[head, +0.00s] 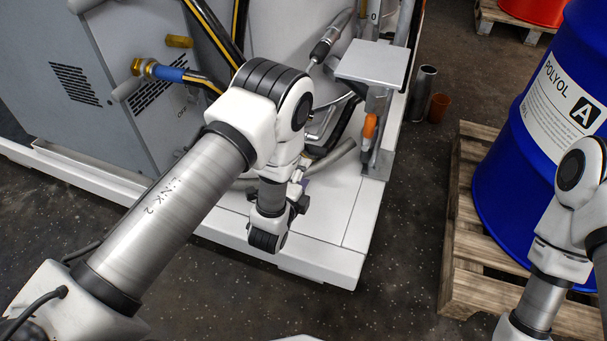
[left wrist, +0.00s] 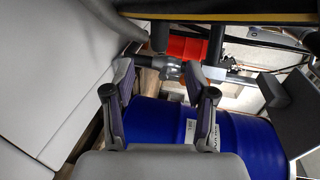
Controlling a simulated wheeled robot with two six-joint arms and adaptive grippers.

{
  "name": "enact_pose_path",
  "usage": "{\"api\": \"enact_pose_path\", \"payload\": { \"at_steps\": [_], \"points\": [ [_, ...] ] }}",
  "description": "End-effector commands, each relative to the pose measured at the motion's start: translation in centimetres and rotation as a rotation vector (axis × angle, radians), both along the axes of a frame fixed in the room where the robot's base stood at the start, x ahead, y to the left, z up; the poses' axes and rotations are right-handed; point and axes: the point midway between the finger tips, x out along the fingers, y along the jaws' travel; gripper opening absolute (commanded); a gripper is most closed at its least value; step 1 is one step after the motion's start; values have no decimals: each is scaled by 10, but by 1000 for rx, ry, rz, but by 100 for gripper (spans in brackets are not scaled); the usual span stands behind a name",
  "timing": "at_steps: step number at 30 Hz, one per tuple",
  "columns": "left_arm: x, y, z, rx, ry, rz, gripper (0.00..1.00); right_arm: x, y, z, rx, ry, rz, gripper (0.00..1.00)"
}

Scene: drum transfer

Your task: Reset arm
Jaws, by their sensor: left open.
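My left arm (head: 178,205) reaches in from the left, over the white ledge of the machine. My left gripper (left wrist: 158,95) shows in the left wrist view with its two purple-grey fingers wide apart, and nothing is held between them. In the head view only a small part of this gripper (head: 303,184) shows beside the wrist; the rest is hidden by the arm. My right arm (head: 565,240) is bent at the right edge of the head view, in front of the blue drum. Its gripper is out of view.
A blue drum (head: 507,175) stands on a wooden pallet (head: 460,240). The machine ledge (head: 325,235) lies under my left wrist, with hoses (head: 205,82), a grey plate (head: 372,63) and an orange-handled tool (head: 369,128) close by. Dark floor (head: 400,265) is clear between ledge and pallet.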

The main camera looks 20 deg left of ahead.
Motion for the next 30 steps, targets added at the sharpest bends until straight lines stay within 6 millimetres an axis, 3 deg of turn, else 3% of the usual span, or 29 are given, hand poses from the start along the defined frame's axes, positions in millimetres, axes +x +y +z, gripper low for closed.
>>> {"api": "enact_pose_path", "payload": {
  "at_steps": [13,16,19,22,27,30],
  "points": [
    [0,1,2,-1,2,2,56,0,0,3,0,0,0,0],
    [-9,24,5,-6,37,48,56,0,0,15,0,0,0,0],
    [-54,53,-21,-75,240,119,56,0,0,25,0,0,0,0],
    [-127,72,-60,-326,546,288,56,0,0,32,0,0,0,0],
    [-243,76,-91,-707,929,688,56,0,0,34,0,0,0,0],
    [-294,72,-95,-857,1060,940,56,0,0,33,0,0,0,0]
  ]
}}
